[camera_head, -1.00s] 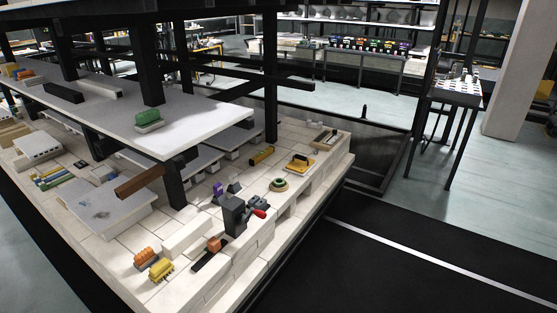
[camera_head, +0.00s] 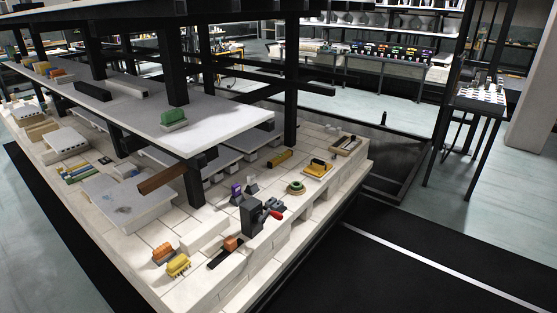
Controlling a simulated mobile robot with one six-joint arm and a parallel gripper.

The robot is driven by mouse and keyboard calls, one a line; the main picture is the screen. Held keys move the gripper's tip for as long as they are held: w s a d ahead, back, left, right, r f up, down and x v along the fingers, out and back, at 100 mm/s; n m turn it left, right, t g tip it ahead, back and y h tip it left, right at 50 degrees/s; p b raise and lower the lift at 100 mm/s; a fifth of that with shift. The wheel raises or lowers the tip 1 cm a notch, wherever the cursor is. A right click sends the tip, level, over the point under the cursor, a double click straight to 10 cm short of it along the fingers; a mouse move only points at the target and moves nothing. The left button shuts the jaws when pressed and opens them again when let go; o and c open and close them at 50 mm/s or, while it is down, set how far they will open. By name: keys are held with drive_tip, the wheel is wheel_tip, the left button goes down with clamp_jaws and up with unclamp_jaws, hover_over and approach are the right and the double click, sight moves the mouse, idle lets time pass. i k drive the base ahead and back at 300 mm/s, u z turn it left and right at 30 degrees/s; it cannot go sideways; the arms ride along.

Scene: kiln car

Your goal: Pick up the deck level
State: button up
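My gripper is not in view.
Black posts (camera_head: 291,90) and a grey shelf (camera_head: 225,125) overhang the deck.

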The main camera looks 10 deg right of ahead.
sight(270, 165)
drive_tip(key=i, duration=0.9)
drive_tip(key=z, duration=0.05)
